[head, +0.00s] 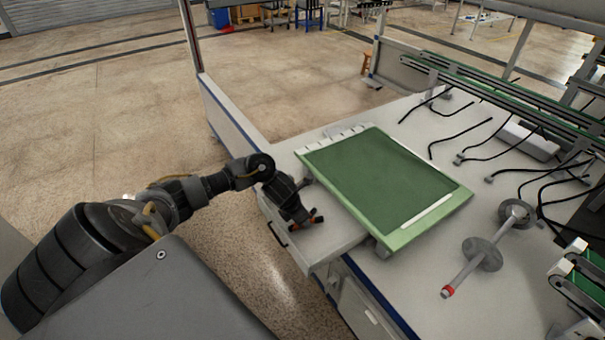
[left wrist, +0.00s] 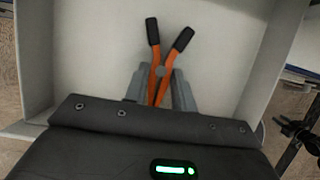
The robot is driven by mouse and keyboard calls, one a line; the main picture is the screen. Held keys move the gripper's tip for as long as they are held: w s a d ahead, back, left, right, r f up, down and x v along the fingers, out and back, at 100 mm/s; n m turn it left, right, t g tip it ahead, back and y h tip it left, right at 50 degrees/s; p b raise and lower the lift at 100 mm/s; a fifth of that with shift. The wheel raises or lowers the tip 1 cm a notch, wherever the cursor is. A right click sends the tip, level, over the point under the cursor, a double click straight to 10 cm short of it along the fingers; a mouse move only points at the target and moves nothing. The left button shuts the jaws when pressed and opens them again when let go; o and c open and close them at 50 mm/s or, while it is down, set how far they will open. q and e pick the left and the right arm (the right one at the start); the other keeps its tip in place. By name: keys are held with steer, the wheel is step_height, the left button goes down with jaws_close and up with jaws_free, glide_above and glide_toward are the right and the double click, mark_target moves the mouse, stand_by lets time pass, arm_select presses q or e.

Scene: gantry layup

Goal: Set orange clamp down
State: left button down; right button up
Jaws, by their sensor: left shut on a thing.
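The orange clamp (left wrist: 166,75), with two orange arms and black tips, is between the grey fingers of my left gripper (left wrist: 160,90) in the left wrist view. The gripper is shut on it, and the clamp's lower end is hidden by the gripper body. The drawer's pale floor and walls surround the clamp in the left wrist view. I cannot tell whether the clamp touches the floor. My right gripper is out of view.
A green mat board (head: 385,180) lies on the white bench just right of the drawer. A grey rod with discs (head: 482,254) and a red end lies further right. Black cables (head: 462,135) and green rails (head: 490,88) are at the back. The drawer interior beside the gripper looks clear.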

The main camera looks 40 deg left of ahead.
arm_select(q)
steer(key=shift+f, duration=0.45)
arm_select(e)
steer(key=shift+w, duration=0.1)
arm_select(q)
steer(key=shift+f, duration=0.1)
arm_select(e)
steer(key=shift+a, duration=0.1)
arm_select(q)
steer(key=c, duration=1.1)
jaws_free()
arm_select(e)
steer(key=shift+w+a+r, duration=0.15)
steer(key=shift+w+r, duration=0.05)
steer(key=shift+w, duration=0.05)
arm_select(q)
steer(key=shift+p+v, duration=1.05)
steer(key=shift+v, duration=5.05)
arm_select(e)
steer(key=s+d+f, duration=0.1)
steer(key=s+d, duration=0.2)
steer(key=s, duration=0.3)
arm_select(q)
steer(key=shift+a, duration=0.1)
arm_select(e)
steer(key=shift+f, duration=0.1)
